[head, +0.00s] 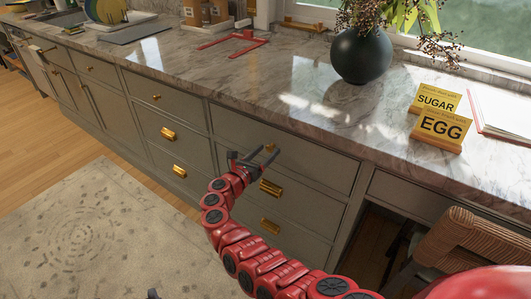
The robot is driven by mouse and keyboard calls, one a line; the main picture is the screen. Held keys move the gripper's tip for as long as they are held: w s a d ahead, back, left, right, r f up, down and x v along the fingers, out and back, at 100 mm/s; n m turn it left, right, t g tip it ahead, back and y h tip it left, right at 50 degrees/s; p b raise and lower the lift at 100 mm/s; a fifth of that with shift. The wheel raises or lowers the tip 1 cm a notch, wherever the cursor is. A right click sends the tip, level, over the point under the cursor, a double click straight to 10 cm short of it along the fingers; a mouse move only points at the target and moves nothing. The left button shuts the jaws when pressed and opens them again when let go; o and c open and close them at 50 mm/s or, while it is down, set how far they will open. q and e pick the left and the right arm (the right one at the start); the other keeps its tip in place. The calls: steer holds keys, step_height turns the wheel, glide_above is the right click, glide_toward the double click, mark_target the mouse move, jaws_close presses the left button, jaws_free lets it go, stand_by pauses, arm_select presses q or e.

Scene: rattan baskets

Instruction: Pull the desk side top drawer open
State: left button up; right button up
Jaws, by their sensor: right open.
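The top drawer (318,164) of the grey-green cabinet nearest the desk is shut, its front flush below the marble counter. Its small brass knob (270,147) is partly hidden by my gripper. My right gripper (267,153) is open in front of this drawer, with its dark fingers close to the knob. I cannot tell whether they touch it. A small dark tip at the bottom edge (153,294) may be part of my left gripper; its state does not show.
Lower drawers with brass cup pulls (270,187) are shut. A wicker chair (470,245) stands at the desk opening on the right. A dark vase (361,55) and SUGAR and EGG signs (440,127) stand on the counter. The rug (85,235) at left is clear.

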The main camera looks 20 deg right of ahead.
jaws_close()
stand_by(1.4)
